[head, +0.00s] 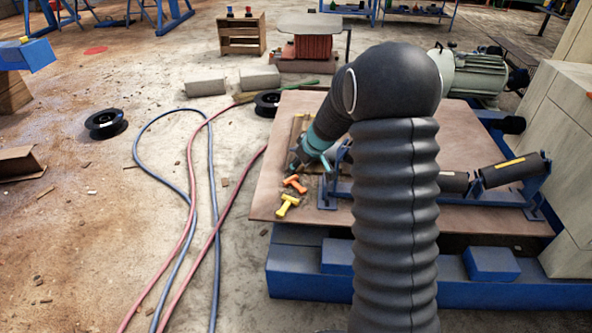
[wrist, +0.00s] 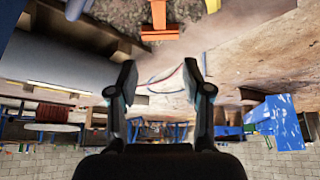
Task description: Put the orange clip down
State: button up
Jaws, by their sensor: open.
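The orange clip (head: 295,184) lies on the brown board near its left edge, just below my gripper in the head view. In the wrist view the orange clip (wrist: 159,32) shows at the top, T-shaped, beyond the fingertips and apart from them. My gripper (wrist: 160,72) is open, with nothing between its two fingers. In the head view my gripper (head: 297,165) is small and dark, close above the clip, and partly hidden by my arm. A yellow clip (head: 287,205) of similar shape lies just in front of the orange one.
The brown board (head: 268,190) rests on a blue frame (head: 310,277). Dark rollers on blue brackets (head: 510,171) stand to the right, partly behind my arm. Red and blue hoses (head: 192,180) cross the floor at left. Black spools (head: 106,123) lie on the floor.

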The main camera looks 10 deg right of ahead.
jog(key=s+a+r+m, duration=0.2)
jog(key=s+a+r, duration=0.1)
jog(key=s+r, duration=1.55)
jog(key=s+r+m+h, duration=0.1)
jog(key=s+m+h, duration=0.1)
jog(key=s, duration=1.8)
jog(key=shift+d+r+m+t+h, duration=0.25)
jog(key=shift+d+m+t+h, duration=0.1)
jog(key=shift+m, duration=0.35)
jog(key=shift+c, duration=0.8)
jog(key=shift+d, duration=0.1)
